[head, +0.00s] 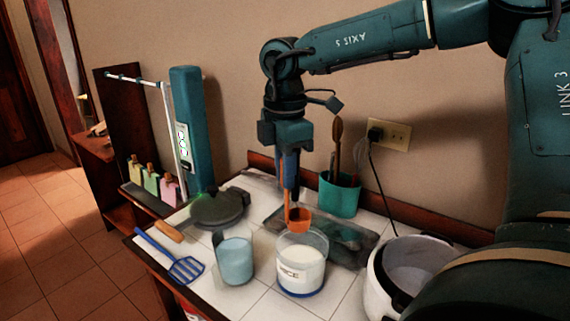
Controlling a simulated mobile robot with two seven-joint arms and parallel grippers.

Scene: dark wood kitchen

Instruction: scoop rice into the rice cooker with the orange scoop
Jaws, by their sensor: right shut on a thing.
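My right gripper (289,180) comes down from above and is shut on the handle of the orange scoop (299,219). The scoop hangs at the back rim of the clear rice container (300,278), which has a label and is filled with white rice. I cannot tell whether the scoop's bowl is inside the rim or behind it, nor whether it holds rice. The white rice cooker (377,278) stands open at the lower right, partly hidden by my arm. My left gripper is not in view.
A light blue cup (235,262) stands left of the rice container. A teal utensil holder (340,196) stands behind, near a wall outlet (389,134) with a cord.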

